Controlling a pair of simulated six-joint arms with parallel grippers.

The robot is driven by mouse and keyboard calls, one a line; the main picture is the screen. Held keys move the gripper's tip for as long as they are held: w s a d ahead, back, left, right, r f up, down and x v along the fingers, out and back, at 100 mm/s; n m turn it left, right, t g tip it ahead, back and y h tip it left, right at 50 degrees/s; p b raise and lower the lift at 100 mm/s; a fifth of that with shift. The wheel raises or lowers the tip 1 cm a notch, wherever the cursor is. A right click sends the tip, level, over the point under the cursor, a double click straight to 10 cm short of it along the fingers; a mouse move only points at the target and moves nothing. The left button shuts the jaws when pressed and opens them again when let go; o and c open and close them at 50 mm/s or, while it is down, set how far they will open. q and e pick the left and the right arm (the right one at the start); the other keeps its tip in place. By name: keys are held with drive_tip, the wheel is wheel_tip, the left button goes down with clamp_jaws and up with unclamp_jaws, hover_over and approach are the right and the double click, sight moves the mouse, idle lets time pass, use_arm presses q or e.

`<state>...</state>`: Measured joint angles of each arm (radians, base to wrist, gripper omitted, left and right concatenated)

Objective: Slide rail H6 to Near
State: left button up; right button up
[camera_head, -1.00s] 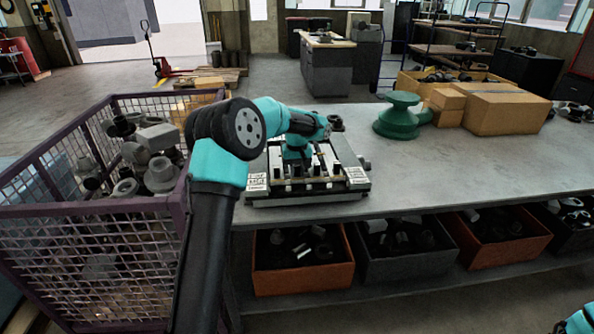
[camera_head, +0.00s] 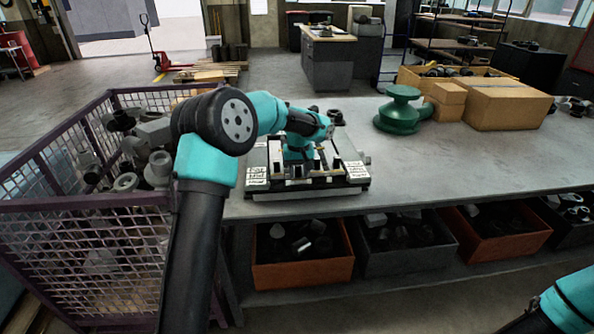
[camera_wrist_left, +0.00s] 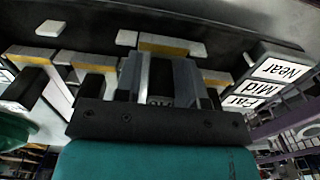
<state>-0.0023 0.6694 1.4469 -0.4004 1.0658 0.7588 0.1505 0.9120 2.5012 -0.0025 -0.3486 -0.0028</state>
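The rail fixture (camera_head: 262,187) lies flat on the bench, with several pale sliding rails, dark handles and white label plates at both ends. My left gripper (camera_head: 299,165) is down over the middle of the rails. In the left wrist view, its two grey fingers (camera_wrist_left: 160,82) stand either side of a dark rail handle (camera_wrist_left: 161,78), with a small label partly readable as H6. Whether the fingers press on it is unclear. My right arm shows at the lower right; its gripper is out of view.
A purple mesh crate (camera_head: 85,206) of metal parts stands at the left. A green pedestal part (camera_head: 398,112) and cardboard boxes (camera_head: 507,105) stand farther right on the bench (camera_head: 450,160). Orange and grey bins sit below. The bench right of the fixture is clear.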

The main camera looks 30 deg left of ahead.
use_arm(q)
drive_tip(key=shift+o, duration=0.9)
drive_tip(key=shift+a+r, duration=0.1)
wheel_tip(320, 180, up, 17)
drive_tip(key=shift+r, duration=0.1)
